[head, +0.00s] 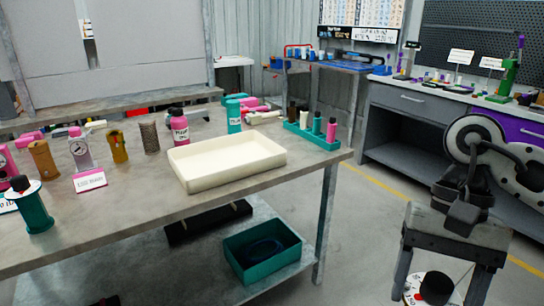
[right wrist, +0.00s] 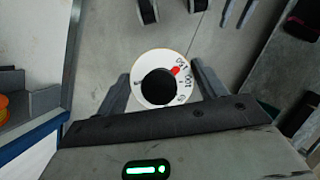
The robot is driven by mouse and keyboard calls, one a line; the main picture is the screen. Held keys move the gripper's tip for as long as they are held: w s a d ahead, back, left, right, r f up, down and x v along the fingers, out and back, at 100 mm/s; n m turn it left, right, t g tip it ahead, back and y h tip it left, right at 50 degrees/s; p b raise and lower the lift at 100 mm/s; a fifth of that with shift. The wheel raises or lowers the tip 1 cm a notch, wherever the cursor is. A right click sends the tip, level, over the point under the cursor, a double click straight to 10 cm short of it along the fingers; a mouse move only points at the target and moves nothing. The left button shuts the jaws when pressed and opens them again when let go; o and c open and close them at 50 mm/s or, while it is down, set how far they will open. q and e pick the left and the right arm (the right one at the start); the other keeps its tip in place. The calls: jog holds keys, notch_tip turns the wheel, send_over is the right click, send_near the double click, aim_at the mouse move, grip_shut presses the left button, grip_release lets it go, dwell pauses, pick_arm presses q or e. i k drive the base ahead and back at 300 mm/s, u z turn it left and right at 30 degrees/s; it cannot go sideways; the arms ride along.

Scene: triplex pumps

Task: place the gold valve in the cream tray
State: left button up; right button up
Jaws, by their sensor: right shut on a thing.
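The cream tray (head: 228,160) lies on the workbench in the head view, shallow, rectangular and empty. My right gripper (head: 436,284) is at the lower right, off the bench and well right of the tray. It is shut on a valve (head: 416,296) with a white dial face and a black knob. In the right wrist view the valve's dial (right wrist: 148,96) faces the camera between the fingers, with numbers and a red mark. The valve's body is hidden below the dial, so its colour cannot be told. My left gripper is not in view.
Left of the tray stand a pink bottle (head: 180,128), a gold-brown cylinder (head: 118,148) and a teal dial-topped valve (head: 34,208). A teal rack (head: 312,136) stands right of the tray. A teal bin (head: 262,252) sits on the lower shelf. Open floor lies right of the bench.

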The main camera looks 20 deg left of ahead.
aim_at(256, 155)
jog(key=i, duration=1.4)
jog(key=u, duration=2)
